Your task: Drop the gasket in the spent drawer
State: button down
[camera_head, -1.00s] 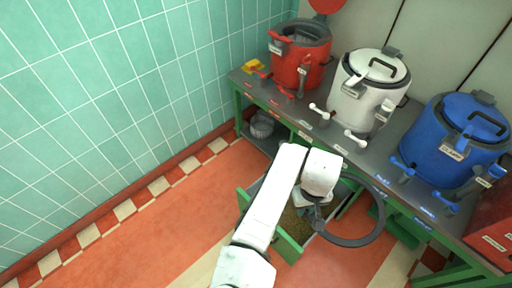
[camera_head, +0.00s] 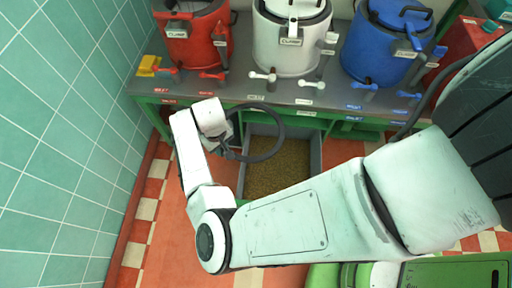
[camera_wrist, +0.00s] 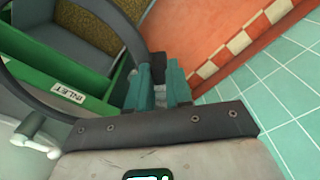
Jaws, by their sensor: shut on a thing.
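My gripper (camera_head: 228,148) is shut on the gasket (camera_head: 282,127), a large dark ring. The ring reaches out to the right of the gripper, over the far left part of an open drawer. The drawer (camera_head: 316,155) has grey walls and brown granular contents; my arm hides its near end. No label on it can be read. In the wrist view, the teal fingertips (camera_wrist: 160,85) pinch a dark part of the gasket (camera_wrist: 126,30), whose curve runs off to the left. The gasket appears held above the drawer, not resting in it.
Red (camera_head: 196,40), white (camera_head: 290,40) and blue (camera_head: 384,45) kettles stand on the grey bench, with taps along its front edge. A tiled wall (camera_head: 60,130) is at left.

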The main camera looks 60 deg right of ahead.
jog(key=s+d+f+m+b, duration=0.2)
jog(key=s+d+f+m, duration=0.1)
jog(key=s+d+f, duration=0.3)
jog(key=s+d+f+m+b, duration=0.1)
jog(key=s+d+f+m, duration=0.25)
jog(key=f, duration=0.45)
jog(key=shift+n, duration=0.45)
jog(key=f+b, duration=1.1)
jog(key=f, duration=0.1)
jog(key=f+b, duration=1.2)
jog(key=f, duration=0.1)
jog(key=d+f+b, duration=0.1)
jog(key=f+b, duration=1)
jog(key=f, duration=0.2)
jog(key=shift+s+b, duration=0.35)
jog(key=shift+r, duration=0.1)
jog(key=c, duration=1)
grip_release()
jog(key=shift+o, duration=0.2)
jog(key=shift+r, duration=0.1)
notch_tip(320, 180, up, 11)
jog(key=p, duration=0.8)
jog(key=shift+f, duration=0.2)
